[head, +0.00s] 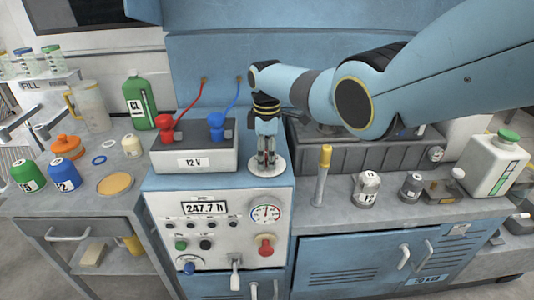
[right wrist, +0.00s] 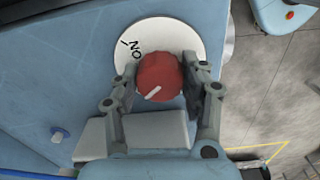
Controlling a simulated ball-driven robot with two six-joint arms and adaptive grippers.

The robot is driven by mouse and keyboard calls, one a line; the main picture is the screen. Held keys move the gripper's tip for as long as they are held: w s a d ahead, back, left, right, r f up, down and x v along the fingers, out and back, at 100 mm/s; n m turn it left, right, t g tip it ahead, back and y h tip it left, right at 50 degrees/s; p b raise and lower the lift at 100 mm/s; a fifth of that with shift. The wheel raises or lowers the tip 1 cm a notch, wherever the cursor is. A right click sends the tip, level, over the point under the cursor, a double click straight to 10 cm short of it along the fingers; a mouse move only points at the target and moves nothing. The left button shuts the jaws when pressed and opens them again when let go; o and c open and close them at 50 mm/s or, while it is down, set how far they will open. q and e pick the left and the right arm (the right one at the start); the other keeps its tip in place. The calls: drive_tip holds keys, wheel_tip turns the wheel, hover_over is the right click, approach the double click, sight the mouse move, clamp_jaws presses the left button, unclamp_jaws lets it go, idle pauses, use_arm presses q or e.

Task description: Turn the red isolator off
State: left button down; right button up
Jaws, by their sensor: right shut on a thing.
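The red isolator is a round red knob (right wrist: 160,76) with a white pointer line. It sits on a white round plate (right wrist: 186,36) marked "ON" at its upper left in the right wrist view. The pointer line slants toward the lower left, away from the "ON" mark. My right gripper (right wrist: 159,82) is shut on the knob, one finger on each side. In the head view my right gripper (head: 267,160) stands over the white plate (head: 254,168) on top of the blue cabinet and hides most of the knob. My left gripper is not in view.
A 12 V battery box (head: 185,160) with red and blue clamps stands left of my right gripper. A white panel (head: 165,228) below carries a gauge (head: 265,214) and another red knob (head: 265,243). Bottles crowd the left counter.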

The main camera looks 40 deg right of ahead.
sight(267, 153)
drive_tip(key=shift+n, duration=0.6)
drive_tip(key=o, duration=1.2)
drive_tip(key=shift+r, duration=0.15)
wheel_tip(267, 153, up, 12)
drive_tip(key=shift+f, duration=0.1)
drive_tip(key=shift+f, duration=0.1)
